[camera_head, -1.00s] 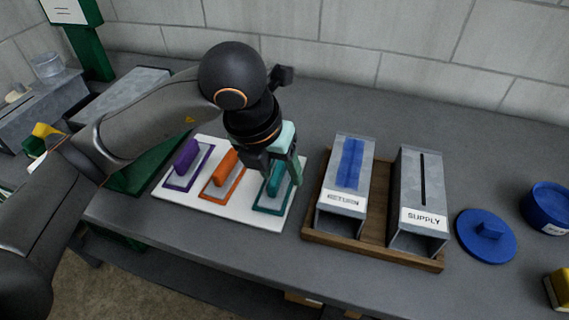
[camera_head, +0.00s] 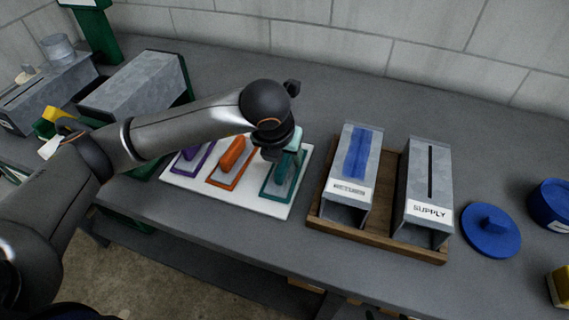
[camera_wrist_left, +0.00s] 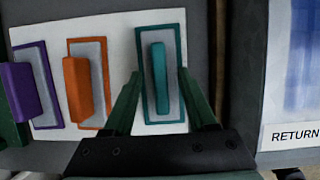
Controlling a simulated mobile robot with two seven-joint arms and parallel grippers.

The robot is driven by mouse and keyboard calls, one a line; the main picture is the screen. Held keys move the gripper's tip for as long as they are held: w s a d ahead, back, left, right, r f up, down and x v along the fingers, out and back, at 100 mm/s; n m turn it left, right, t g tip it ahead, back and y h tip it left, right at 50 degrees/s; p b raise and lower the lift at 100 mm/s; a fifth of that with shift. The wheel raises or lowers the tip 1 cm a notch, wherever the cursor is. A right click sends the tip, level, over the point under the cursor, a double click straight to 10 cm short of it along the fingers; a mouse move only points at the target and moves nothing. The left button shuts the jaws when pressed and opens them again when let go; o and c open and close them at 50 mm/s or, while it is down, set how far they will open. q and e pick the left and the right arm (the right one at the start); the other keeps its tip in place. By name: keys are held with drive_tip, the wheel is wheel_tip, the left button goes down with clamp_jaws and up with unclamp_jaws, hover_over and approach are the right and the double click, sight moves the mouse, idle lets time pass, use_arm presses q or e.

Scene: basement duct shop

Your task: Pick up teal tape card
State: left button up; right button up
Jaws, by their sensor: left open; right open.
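The teal tape card (camera_head: 270,192) is a grey plate with a teal border and a raised teal grip. It lies at the right end of a white board (camera_head: 222,200). In the left wrist view the teal card (camera_wrist_left: 161,116) lies ahead, its upright grip between my fingers. My left gripper (camera_wrist_left: 160,82) is open, one green finger on each side of the grip with gaps visible. In the head view my left gripper (camera_head: 285,168) is over the teal card and partly hides it. Contact and exact height cannot be told. My right gripper is not in view.
An orange card (camera_head: 231,165) and a purple card (camera_head: 190,162) lie left of the teal one. A wooden tray (camera_head: 378,234) with the RETURN box (camera_head: 350,190) and SUPPLY box (camera_head: 430,180) stands close to the right. A blue lid (camera_head: 490,235) lies beyond.

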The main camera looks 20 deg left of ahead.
use_arm(q)
drive_tip(key=shift+w+f, duration=0.2)
drive_tip(key=shift+f, duration=0.35)
drive_tip(key=shift+f+b, duration=0.2)
drive_tip(key=shift+b, duration=0.35)
idle(0.4)
clamp_jaws()
idle(0.4)
